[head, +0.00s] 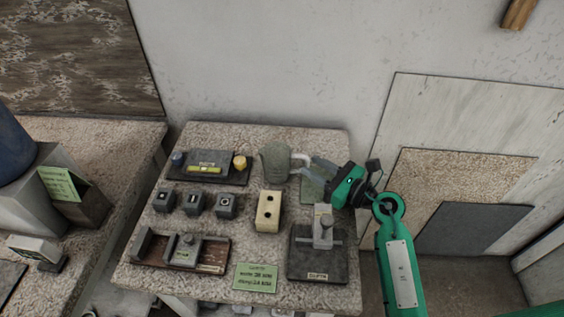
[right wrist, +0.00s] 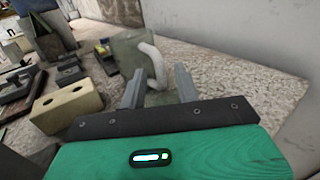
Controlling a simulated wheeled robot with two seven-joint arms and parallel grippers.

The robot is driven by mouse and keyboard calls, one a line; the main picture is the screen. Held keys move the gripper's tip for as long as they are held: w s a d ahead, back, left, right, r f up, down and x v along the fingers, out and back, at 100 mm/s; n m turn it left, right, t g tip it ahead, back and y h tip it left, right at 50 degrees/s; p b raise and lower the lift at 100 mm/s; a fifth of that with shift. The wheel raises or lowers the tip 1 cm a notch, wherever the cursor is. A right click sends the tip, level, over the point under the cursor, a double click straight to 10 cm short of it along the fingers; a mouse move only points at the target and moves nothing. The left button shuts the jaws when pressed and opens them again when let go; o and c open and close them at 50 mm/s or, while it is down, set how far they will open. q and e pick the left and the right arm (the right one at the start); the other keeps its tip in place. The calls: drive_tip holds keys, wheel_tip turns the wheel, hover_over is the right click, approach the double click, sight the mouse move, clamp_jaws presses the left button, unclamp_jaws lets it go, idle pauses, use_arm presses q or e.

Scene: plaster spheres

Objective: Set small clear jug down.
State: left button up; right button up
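The small jug (head: 274,163) looks dull grey-green and see-through, with a pale curved handle (head: 301,159) on its right side. It appears upright at the back of the speckled table (head: 262,133). My right gripper (head: 313,167) reaches in from the right, with its fingers beside the handle. In the right wrist view the jug (right wrist: 130,52) is just beyond the fingertips, and its handle shows between them. The fingers of the right gripper (right wrist: 160,80) are apart, with a gap on both sides of the handle. My left gripper is not in view.
A cream block with two holes (head: 269,211) stands in front of the jug. A dark panel with knobs (head: 209,167) lies to its left. A dark fixture (head: 318,252) and a green card (head: 255,278) are nearer the front. The wall (head: 270,60) is close behind.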

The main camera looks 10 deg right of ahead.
sight(287, 165)
drive_tip(key=shift+x, duration=1.5)
drive_tip(key=shift+c, duration=0.2)
drive_tip(key=shift+r, duration=0.1)
clamp_jaws()
